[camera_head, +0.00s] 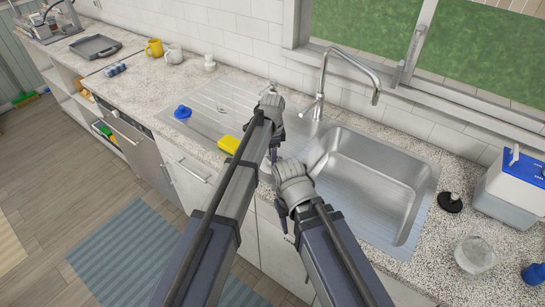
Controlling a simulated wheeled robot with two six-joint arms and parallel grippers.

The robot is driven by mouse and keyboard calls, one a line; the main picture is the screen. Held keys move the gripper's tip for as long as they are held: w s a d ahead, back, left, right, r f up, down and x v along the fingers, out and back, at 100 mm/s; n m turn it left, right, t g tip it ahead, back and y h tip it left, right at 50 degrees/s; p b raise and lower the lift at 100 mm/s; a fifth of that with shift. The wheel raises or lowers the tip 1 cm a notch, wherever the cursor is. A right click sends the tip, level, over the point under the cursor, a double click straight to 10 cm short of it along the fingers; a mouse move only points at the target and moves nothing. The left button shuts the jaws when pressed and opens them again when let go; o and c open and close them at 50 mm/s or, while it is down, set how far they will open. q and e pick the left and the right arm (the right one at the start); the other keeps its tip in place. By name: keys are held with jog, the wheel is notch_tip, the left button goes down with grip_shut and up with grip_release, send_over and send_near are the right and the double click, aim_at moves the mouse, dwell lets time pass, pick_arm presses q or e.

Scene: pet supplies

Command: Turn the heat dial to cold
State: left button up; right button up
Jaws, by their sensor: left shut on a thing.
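No heat dial can be made out with certainty. The chrome faucet (318,100) stands behind the sink, with a small lever low on its left side. My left gripper (271,150) hangs beside the sink's left edge, left of the faucet. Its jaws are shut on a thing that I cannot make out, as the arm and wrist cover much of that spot. My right gripper (285,228) is lower, in front of the counter's front edge. It is too small and dark to tell whether it is open.
The steel sink (375,180) looks empty. A yellow sponge (229,144) and a blue round thing (182,112) lie left of my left arm. A white and blue box (514,185), a black stopper (450,202) and a glass bowl (475,254) stand at the right.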

pick_arm(q)
grip_shut()
jog(key=shift+n, duration=0.3)
jog(key=n, duration=0.5)
jog(key=shift+n, duration=0.3)
jog(key=n, duration=1.1)
jog(key=shift+n, duration=0.4)
jog(key=n, duration=0.5)
jog(key=shift+n, duration=0.6)
